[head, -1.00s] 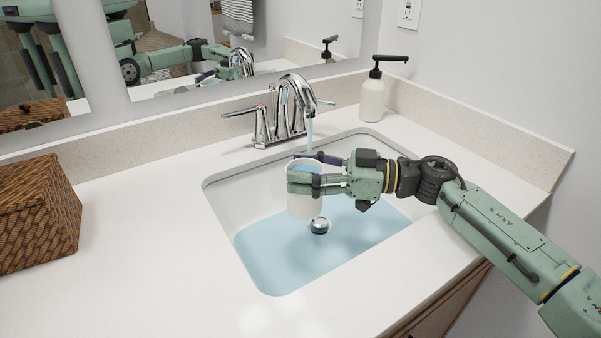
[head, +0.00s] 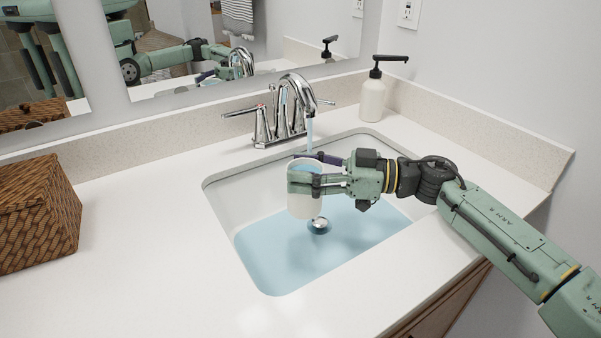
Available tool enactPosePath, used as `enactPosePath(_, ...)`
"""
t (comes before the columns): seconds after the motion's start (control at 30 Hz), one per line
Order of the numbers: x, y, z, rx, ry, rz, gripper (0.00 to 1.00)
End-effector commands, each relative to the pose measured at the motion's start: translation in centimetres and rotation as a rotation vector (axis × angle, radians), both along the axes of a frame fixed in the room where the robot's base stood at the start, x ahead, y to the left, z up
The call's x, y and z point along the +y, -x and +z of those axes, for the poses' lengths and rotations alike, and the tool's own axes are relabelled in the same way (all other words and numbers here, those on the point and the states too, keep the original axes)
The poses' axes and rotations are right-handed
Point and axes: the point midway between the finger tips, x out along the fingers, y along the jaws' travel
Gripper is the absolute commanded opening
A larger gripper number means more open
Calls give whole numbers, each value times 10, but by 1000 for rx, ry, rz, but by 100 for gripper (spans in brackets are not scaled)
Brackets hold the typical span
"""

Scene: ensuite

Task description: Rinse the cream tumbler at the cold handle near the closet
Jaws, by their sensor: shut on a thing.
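The cream tumbler (head: 304,206) is upright in my gripper (head: 303,177), over the sink basin (head: 220,200). My gripper is shut on the tumbler's upper part, with its fingers hiding some of its side. The chrome faucet (head: 295,105) stands behind the sink with a lever on each side; the left lever (head: 240,112) has a red mark near it. The right lever (head: 326,103) is partly behind the spout. A stream of water (head: 309,132) falls from the spout toward the tumbler's mouth. Light-blue water lies in the basin around the chrome drain (head: 319,225).
A brown woven basket (head: 38,215) stands on the counter at left. A cream soap dispenser (head: 372,98) with a black pump stands behind the sink at right. A mirror (head: 240,45) is on the back wall. The counter (head: 150,270) is clear in front of the basket.

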Motion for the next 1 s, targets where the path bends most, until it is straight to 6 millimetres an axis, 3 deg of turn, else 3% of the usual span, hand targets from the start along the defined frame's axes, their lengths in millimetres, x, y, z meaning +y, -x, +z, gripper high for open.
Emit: enactPosePath(1.0, 1, 50, 41, -1, -1, 0, 0)
